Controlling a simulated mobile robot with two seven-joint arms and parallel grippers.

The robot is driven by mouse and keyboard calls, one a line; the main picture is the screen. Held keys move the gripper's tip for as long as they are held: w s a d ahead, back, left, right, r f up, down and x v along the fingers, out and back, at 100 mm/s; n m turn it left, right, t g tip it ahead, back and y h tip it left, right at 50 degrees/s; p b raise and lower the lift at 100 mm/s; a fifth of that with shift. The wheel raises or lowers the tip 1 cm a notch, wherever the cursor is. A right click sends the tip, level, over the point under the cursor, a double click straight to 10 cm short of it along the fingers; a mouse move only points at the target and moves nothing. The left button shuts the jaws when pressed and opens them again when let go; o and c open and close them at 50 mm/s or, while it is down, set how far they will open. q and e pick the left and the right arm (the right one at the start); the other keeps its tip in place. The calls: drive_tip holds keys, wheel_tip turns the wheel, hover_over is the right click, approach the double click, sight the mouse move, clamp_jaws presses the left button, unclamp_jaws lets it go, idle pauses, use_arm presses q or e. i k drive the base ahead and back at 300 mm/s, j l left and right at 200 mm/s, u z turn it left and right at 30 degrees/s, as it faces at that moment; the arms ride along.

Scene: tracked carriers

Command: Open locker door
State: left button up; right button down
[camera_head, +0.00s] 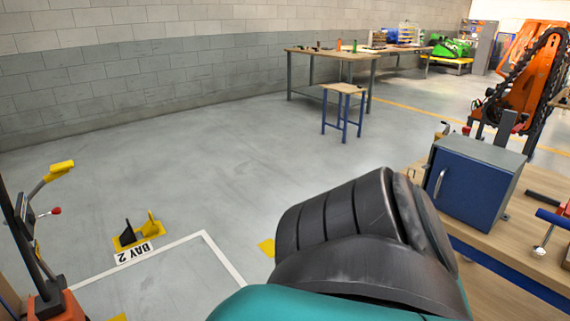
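The locker (479,180) is a small grey cabinet with a blue door, standing on a wooden workbench at the right. Its blue door (462,192) looks shut. A pale vertical bar handle (440,183) is on the left part of the door. Neither of my grippers shows in the head view, so I cannot see where they are relative to the locker.
The wooden workbench (408,199) runs along the right, with red and blue clamp-like tools (553,217) right of the locker. A blue-legged stool (344,106) and long tables stand farther back. An orange tracked carrier (527,68) stands behind. The middle floor is clear.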

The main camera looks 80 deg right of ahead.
sight(472, 191)
drive_tip(key=z, duration=3.6)
